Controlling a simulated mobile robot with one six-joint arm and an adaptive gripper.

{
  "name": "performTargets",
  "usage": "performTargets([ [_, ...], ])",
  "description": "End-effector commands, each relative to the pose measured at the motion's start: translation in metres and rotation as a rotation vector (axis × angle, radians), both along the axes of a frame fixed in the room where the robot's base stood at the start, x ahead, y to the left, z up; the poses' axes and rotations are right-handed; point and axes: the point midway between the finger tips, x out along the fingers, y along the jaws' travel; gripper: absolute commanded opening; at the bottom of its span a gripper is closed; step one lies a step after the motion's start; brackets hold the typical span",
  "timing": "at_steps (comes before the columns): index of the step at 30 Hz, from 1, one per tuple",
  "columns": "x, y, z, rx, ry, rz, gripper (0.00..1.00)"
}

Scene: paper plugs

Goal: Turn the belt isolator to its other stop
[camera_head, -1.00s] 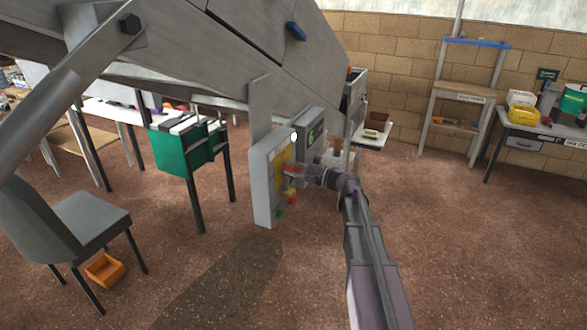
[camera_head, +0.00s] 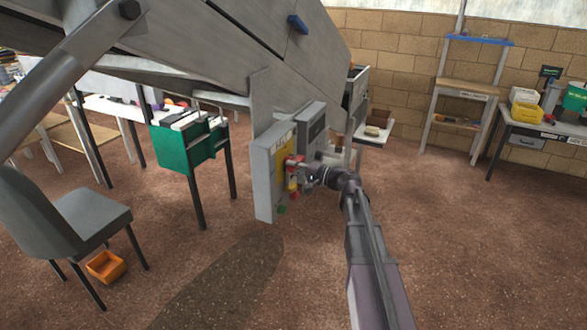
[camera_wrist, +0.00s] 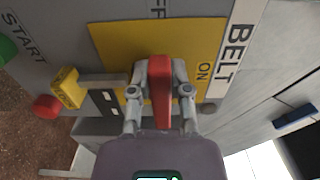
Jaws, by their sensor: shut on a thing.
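The belt isolator's red handle (camera_wrist: 158,95) stands on a yellow plate (camera_wrist: 112,45) in the wrist view. My gripper (camera_wrist: 159,72) is shut on the handle, one finger on each side. The handle's far end lies towards the cut-off letters FF at the top; the word ON is to its right. Its pivot is hidden. A white BELT label (camera_wrist: 236,48) runs along the plate's right side. In the head view my gripper (camera_head: 304,171) reaches the grey control panel (camera_head: 263,180) from the right, and the handle is small there.
A green START button (camera_wrist: 6,48), a red button (camera_wrist: 46,107) and a yellow block (camera_wrist: 67,87) sit left of the handle. A grey box (camera_head: 313,122) stands behind the panel. A chair (camera_head: 92,215) and green bin (camera_head: 180,148) stand left. Floor at right is open.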

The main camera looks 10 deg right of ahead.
Motion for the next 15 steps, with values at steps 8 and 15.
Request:
performTargets([
  [8, -0.0025, 0.0015, -0.0014, -0.008, -0.003, 0.006, 0.00],
  [15, -0.0018, 0.0008, -0.0011, -0.006, -0.002, 0.004, 0.60],
])
